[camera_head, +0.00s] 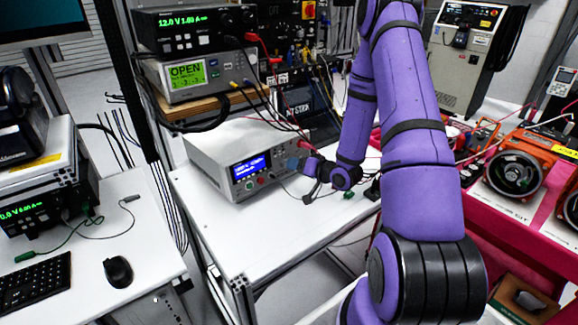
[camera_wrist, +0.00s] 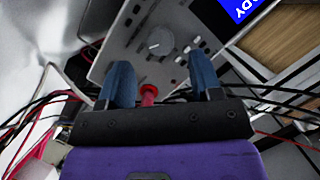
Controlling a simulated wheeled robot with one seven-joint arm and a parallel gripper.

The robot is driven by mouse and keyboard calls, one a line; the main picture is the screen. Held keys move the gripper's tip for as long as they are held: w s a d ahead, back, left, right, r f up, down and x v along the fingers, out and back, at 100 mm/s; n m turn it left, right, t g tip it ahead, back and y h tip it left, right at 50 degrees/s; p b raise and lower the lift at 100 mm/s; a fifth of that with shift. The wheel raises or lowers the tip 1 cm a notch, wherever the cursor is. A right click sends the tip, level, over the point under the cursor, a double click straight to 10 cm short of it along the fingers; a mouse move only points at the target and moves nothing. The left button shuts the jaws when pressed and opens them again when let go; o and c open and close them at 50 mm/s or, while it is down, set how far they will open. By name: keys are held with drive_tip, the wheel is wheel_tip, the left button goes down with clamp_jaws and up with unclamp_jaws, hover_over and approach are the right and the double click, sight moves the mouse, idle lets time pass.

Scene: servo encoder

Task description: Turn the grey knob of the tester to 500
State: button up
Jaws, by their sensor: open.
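The tester (camera_head: 212,152) is a pale grey box on the white bench, with a lit blue display (camera_head: 249,167) on its front. The wrist view shows its front panel (camera_wrist: 130,45) close up and tilted. The round grey knob (camera_wrist: 160,41) has a scale around it, too small to read. My gripper (camera_wrist: 160,62) is open, with two blue fingers spread on either side of the panel area just below the knob in the picture. The knob lies beyond the fingertips, and nothing is held. In the head view my gripper (camera_head: 297,164) is at the right end of the tester's front, where the knob cannot be made out.
A red plug (camera_wrist: 148,93) shows between my fingers, and several cables run around the tester. Stacked instruments (camera_head: 195,75) stand on a wooden shelf behind it. Orange machines (camera_head: 515,170) stand on a red bench at the right. The white bench front (camera_head: 265,235) is clear.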

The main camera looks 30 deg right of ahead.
sight(285, 164)
drive_tip(key=shift+x, duration=2.25)
drive_tip(key=c, duration=0.9)
